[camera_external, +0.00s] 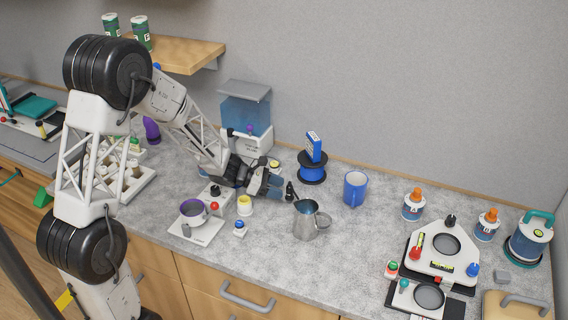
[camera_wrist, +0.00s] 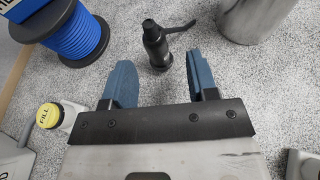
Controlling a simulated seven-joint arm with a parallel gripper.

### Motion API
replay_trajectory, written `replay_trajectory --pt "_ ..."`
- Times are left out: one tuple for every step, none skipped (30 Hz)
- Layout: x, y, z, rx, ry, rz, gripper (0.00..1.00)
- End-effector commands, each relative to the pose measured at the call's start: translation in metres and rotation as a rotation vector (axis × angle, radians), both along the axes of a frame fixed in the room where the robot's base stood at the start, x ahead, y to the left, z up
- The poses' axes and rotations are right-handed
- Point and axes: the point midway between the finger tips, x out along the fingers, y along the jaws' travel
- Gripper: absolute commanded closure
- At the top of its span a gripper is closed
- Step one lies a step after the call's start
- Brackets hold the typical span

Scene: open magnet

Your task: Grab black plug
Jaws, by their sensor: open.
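The black plug (camera_wrist: 156,47) stands on the grey speckled counter in the wrist view, with a small lever sticking out to the right at its top. It also shows in the external view (camera_external: 290,191), small and dark, just right of my gripper. My gripper (camera_wrist: 159,80) is open, with its two blue fingers spread apart. No contact with the fingers is visible. My gripper in the external view (camera_external: 278,187) is low over the counter.
A blue spool (camera_wrist: 74,34) stands left of the plug, and a metal pitcher (camera_external: 307,220) stands close on its right. A blue mug (camera_external: 355,188) is farther right. A stand with a purple-rimmed cup (camera_external: 193,211) is left.

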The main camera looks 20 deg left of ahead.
Motion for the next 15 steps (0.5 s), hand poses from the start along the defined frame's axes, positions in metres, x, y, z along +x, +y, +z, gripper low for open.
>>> replay_trajectory --pt "0.0011 -0.0037 -0.0016 0.000 0.000 -0.001 0.47" --pt "0.0018 -0.0056 -0.0022 0.000 0.001 -0.002 0.47" --pt "0.0026 -0.0080 -0.0030 0.000 0.000 -0.001 0.47" --pt "0.0031 -0.0094 -0.0035 0.000 0.000 -0.001 0.47" --pt "0.0035 -0.0105 -0.0038 0.000 0.000 -0.001 0.47" --pt "0.0040 -0.0115 -0.0043 -0.001 0.000 -0.001 0.47" --pt "0.0042 -0.0119 -0.0045 -0.001 0.000 -0.001 0.47" --pt "0.0043 -0.0121 -0.0046 -0.001 0.000 -0.001 0.47" --pt "0.0043 -0.0121 -0.0046 -0.001 0.000 0.000 0.47" --pt "0.0043 -0.0121 -0.0046 -0.001 0.000 0.000 0.47" --pt "0.0044 -0.0120 -0.0045 -0.001 0.000 0.000 0.47" --pt "0.0043 -0.0120 -0.0046 0.000 0.000 0.000 0.47" --pt "0.0042 -0.0119 -0.0046 -0.001 0.000 0.000 0.47" --pt "0.0042 -0.0119 -0.0046 0.000 0.000 0.000 0.47" --pt "0.0043 -0.0120 -0.0046 0.000 0.000 0.000 0.47"
